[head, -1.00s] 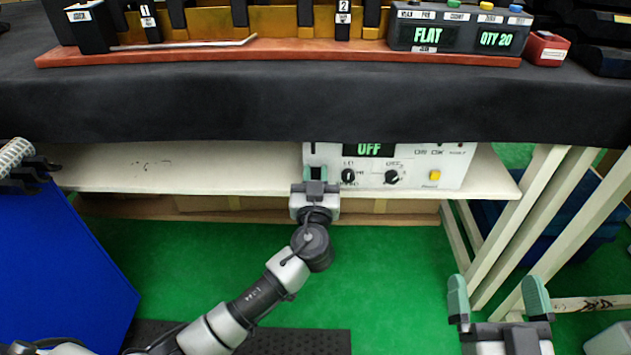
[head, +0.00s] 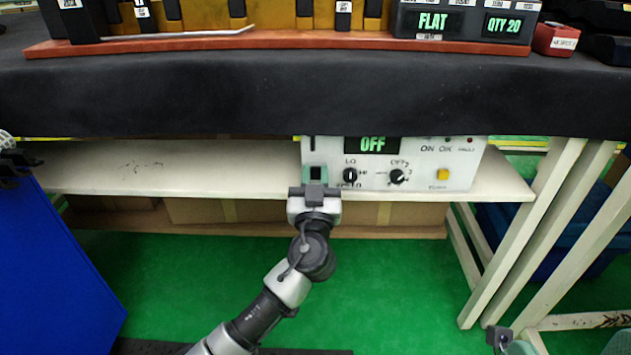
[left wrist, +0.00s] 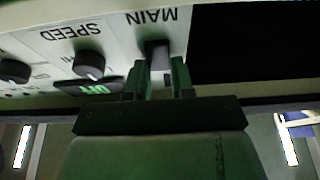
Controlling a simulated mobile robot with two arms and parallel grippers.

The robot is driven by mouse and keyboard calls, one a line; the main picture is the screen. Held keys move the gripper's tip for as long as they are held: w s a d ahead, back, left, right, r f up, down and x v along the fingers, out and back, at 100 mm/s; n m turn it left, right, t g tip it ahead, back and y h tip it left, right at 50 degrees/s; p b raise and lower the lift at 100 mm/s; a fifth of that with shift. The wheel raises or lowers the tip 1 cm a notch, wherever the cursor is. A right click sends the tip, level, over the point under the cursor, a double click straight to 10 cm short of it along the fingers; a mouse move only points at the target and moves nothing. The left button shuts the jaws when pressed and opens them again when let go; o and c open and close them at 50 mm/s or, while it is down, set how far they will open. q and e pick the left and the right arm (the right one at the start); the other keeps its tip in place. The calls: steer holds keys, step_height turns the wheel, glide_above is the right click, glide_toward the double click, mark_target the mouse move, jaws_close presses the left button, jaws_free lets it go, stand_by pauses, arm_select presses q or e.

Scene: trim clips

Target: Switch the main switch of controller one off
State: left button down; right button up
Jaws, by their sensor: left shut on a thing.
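The controller (head: 455,165) is a white box on the shelf under the bench. Its display (head: 372,145) reads OFF in green. My left gripper (head: 315,174) is at the left end of the controller's front. In the left wrist view, where the labels appear upside down, the dark main switch (left wrist: 157,54) sits beside the word MAIN. The green fingertips of my left gripper (left wrist: 160,80) are shut on the switch, one on each side. My right gripper (head: 560,344) shows only its fingertips at the bottom right edge, apart and empty.
The black bench cover (head: 250,95) hangs above the controller. The white shelf (head: 190,165) is clear to its left. White table legs (head: 515,225) stand at the right and a blue panel (head: 55,260) at the left.

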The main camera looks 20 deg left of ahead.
arm_select(q)
steer(key=c, duration=1)
jaws_free()
steer(key=shift+o, duration=0.2)
steer(key=shift+s, duration=0.1)
steer(key=v, duration=1)
steer(key=shift+s+d, duration=0.15)
steer(key=shift+s, duration=0.15)
steer(key=shift+f, duration=0.1)
